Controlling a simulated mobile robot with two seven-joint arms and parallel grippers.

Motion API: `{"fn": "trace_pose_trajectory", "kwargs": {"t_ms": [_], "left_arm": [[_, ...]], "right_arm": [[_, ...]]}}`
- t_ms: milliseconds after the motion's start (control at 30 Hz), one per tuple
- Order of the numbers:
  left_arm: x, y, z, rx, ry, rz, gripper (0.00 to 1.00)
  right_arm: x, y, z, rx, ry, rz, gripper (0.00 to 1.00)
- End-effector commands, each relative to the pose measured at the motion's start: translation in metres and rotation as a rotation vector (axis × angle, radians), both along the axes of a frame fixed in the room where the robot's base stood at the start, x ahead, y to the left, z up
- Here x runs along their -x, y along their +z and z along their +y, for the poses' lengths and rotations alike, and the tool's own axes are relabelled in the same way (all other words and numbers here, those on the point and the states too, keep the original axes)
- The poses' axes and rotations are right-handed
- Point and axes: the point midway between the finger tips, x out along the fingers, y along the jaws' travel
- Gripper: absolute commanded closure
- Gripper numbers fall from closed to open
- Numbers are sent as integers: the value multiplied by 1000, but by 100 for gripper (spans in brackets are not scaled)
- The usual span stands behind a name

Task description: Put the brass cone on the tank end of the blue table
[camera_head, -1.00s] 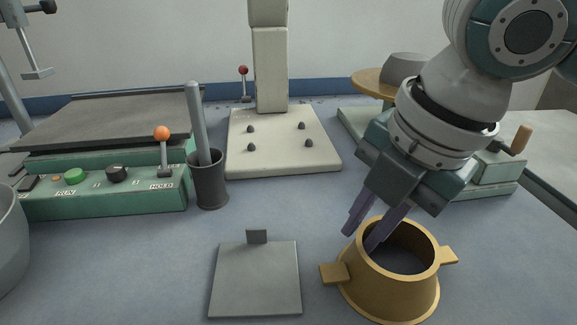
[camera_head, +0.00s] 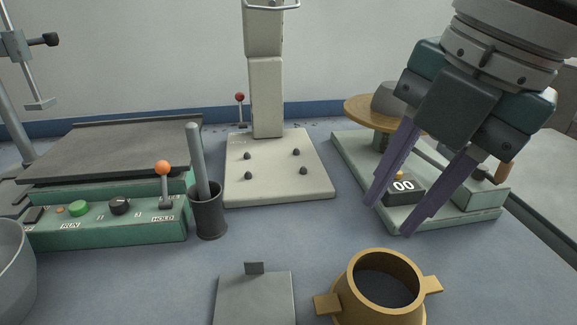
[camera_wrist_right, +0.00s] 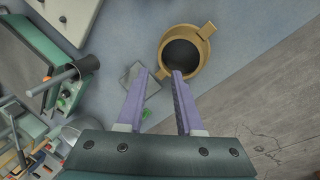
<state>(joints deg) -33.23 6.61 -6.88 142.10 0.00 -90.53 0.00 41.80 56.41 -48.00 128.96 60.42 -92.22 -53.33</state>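The brass cone (camera_head: 335,306), open at the top with two flat side handles, stands upright on the blue table (camera_head: 150,285) at the bottom of the head view, its base cut off by the frame. It also shows in the right wrist view (camera_wrist_right: 206,62), beyond the fingertips. My right gripper (camera_head: 392,218) is open and empty, its two purple fingers apart, above and behind the cone. It also shows in the right wrist view (camera_wrist_right: 161,72). My left gripper is not in view. I cannot tell a tank in these frames.
A grey plate with a tab (camera_head: 255,300) lies left of the cone. A dark cup with a rod (camera_head: 208,215), a green control unit (camera_head: 105,225) and a cream stand (camera_head: 275,180) are behind. A green-based device with a round top (camera_head: 455,210) is behind the gripper.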

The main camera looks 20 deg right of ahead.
Motion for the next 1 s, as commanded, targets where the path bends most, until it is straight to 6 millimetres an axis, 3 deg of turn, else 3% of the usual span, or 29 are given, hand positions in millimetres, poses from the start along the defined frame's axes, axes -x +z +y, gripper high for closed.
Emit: {"fn": "trace_pose_trajectory", "kwargs": {"t_ms": [133,267,400,533,633,800,1000], "left_arm": [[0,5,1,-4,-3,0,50],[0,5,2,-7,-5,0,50],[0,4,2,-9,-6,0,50],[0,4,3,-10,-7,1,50],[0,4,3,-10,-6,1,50],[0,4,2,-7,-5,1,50],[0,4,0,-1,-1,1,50]], "right_arm": [[4,12,1,-6,-3,-1,65],[9,0,22,-71,-59,-5,65],[19,-24,63,-250,-278,-4,65],[34,-44,82,-427,-645,26,65],[51,-63,73,-506,-988,59,65],[87,-92,38,-502,-1445,77,65],[119,-107,10,-446,-1706,64,65]]}}
